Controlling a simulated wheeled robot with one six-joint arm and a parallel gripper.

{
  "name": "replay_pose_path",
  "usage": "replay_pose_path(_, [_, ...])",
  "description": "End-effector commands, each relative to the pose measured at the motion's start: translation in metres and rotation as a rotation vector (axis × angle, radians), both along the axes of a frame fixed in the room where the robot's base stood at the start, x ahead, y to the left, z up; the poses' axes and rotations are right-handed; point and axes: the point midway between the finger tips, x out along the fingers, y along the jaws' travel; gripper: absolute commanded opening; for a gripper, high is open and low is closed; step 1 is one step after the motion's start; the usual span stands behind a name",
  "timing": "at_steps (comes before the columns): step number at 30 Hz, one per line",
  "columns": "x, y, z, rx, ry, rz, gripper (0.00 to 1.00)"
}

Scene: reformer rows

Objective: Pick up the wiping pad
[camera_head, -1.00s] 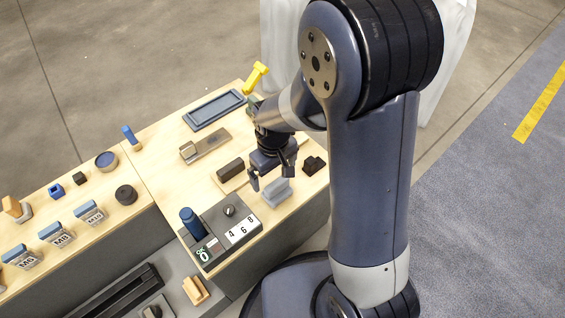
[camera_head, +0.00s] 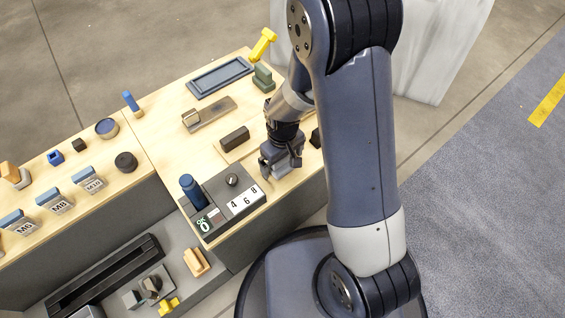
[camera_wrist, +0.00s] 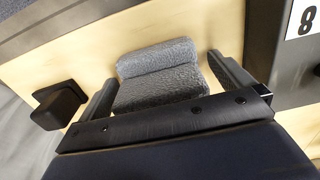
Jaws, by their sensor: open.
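The wiping pad (camera_wrist: 165,88), a grey, rough-textured block with a raised ridge along its far side, lies on the pale wooden table in the wrist view. My gripper (camera_wrist: 160,70) is open around it, with one finger beside its left end and one beside its right end. I cannot tell whether either finger touches the pad. In the head view my gripper (camera_head: 281,170) is low over the right part of the table, beside the control box, and mostly hides the pad.
The dark control box (camera_head: 212,218), with a blue cylinder (camera_head: 192,190) and number labels, stands just left of my gripper. A small black block (camera_wrist: 60,105) sits close on the other side. A dark brown block (camera_head: 235,138) lies behind. A blue-grey tray (camera_head: 220,77) is farther back.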

Motion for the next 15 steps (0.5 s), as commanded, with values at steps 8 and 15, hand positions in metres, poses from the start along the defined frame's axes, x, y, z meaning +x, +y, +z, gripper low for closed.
replay_pose_path(8, [0.0001, 0.0001, 0.0006, 0.0, 0.0, 0.0, 0.93])
replay_pose_path(15, [0.0001, 0.0001, 0.0007, 0.0, 0.0, 0.0, 0.73])
